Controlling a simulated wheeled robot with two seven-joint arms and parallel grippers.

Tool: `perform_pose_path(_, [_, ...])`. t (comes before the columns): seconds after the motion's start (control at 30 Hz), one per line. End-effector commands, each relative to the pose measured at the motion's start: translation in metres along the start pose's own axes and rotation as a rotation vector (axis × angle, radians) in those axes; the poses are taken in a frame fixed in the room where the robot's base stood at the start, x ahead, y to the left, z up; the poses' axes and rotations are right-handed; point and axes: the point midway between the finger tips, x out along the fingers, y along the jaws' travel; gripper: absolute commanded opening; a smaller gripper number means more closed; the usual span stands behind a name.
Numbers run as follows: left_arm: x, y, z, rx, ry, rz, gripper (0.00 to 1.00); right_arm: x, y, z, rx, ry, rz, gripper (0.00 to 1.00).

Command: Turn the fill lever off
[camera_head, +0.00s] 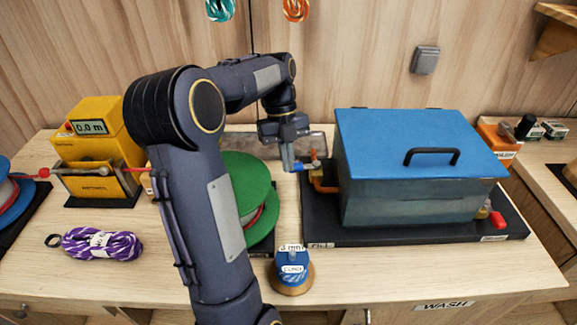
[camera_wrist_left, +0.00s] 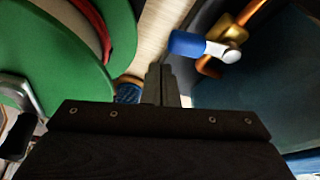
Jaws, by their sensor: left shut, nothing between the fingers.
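The fill lever (camera_head: 299,166) is a small blue-gripped handle on a brass valve at the left side of the blue-lidded wash tank (camera_head: 420,205). It points left, away from the tank wall. In the left wrist view the blue handle (camera_wrist_left: 187,44) lies beyond and to the right of my fingertips, joined to a brass and copper fitting. My left gripper (camera_head: 287,164) is shut and empty, its fingers pointing down just left of the handle. The left wrist view shows the closed fingers (camera_wrist_left: 160,72) apart from the handle; contact cannot be told in the head view.
A green rope spool (camera_head: 245,180) stands left of the tank, partly behind my arm. A blue cord spool (camera_head: 292,270) stands in front. A red-handled valve (camera_head: 497,220) is at the tank's right. A purple rope bundle (camera_head: 100,244) lies at left.

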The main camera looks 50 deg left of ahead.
Motion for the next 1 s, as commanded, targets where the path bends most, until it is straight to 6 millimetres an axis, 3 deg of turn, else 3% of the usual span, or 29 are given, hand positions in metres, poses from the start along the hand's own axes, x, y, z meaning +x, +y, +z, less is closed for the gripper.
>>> perform_pose_path(0.2, [-0.039, 0.000, 0.000, 0.001, -0.002, -0.001, 0.00, -0.004, -0.002, -0.002, 0.000, 0.000, 0.000, 0.00])
perform_pose_path(0.33, [-0.052, -0.001, 0.000, 0.001, -0.001, -0.001, 0.00, -0.005, -0.002, -0.002, 0.000, 0.000, 0.000, 0.00])
perform_pose_path(1.0, [-0.057, 0.000, 0.000, 0.001, 0.000, 0.000, 0.00, -0.005, -0.002, -0.002, 0.000, 0.000, 0.000, 0.00])
